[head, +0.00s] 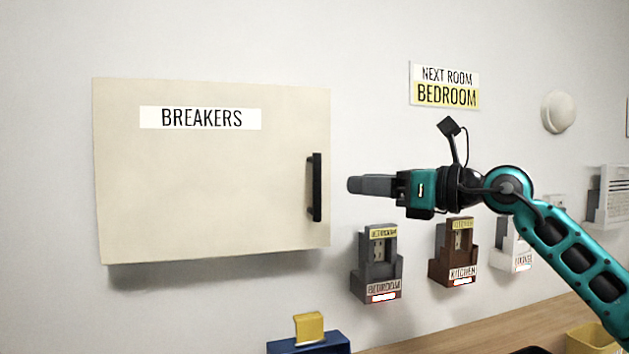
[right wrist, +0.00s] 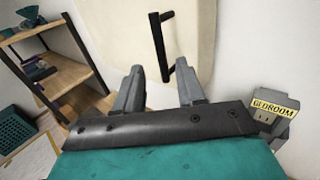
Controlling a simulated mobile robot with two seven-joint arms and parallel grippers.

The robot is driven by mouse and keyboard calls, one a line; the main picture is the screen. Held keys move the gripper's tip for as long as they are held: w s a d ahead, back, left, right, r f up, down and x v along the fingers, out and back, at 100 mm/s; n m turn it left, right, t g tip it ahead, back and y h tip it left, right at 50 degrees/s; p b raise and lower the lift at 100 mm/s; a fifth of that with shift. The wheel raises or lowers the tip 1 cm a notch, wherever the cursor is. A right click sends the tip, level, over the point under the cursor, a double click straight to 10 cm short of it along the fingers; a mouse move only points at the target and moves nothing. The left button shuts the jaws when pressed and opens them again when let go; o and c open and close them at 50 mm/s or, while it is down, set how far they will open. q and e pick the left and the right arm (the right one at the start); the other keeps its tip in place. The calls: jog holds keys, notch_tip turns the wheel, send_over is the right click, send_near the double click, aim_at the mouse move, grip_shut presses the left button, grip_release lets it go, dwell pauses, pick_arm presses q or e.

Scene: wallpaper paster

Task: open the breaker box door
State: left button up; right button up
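The breaker box door (head: 215,190) is a cream panel labelled BREAKERS on the wall, and it looks shut. Its black vertical bar handle (head: 314,187) is near the door's right edge. My right gripper (head: 352,185) is just right of the handle, pointing left at it, apart from it. In the right wrist view the two grey fingers (right wrist: 160,88) are spread with nothing between them, and the handle (right wrist: 161,47) stands beyond their tips. My left gripper is not in view.
Wall holders labelled BEDROOM (head: 378,265) and KITCHEN (head: 456,255), and a white one (head: 514,245), hang below my right arm. A wooden surface (head: 480,325) runs below them, with a yellow bin (head: 595,338) at right. A shelf unit (right wrist: 70,80) stands left in the wrist view.

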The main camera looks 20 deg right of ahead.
send_over(317, 221)
jog(key=shift+w+d+p, duration=0.1)
jog(key=shift+w+p, duration=0.3)
jog(key=shift+p, duration=0.05)
grip_shut()
dwell(0.5)
